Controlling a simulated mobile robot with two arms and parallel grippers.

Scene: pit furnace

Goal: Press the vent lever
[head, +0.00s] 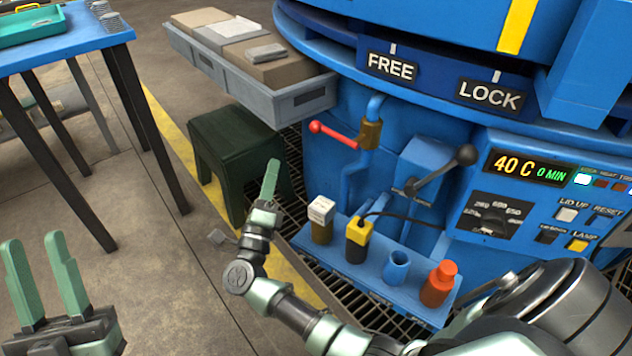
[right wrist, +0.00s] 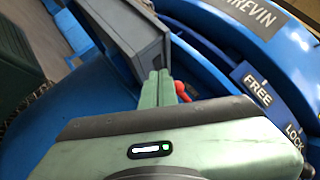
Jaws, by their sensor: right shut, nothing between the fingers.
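Two levers are on the blue furnace, and neither has a readable label naming it the vent lever. One has a red handle (head: 333,135) on a brass valve. The other has a black ball knob (head: 466,155) on a blue box. My right gripper (head: 271,170) is shut and empty, left of the red handle in the head view and apart from it there. In the right wrist view its fingers (right wrist: 157,80) are together, and part of the red handle (right wrist: 183,91) shows just beyond them. My left gripper (head: 33,243) is open and empty at the lower left.
A blue shelf (head: 345,268) holding several small items is below the levers. A grey tray of blocks (head: 290,103) juts out above a dark green stool (head: 235,150). A blue table (head: 75,45) stands at the left. A control panel (head: 540,190) is at the right.

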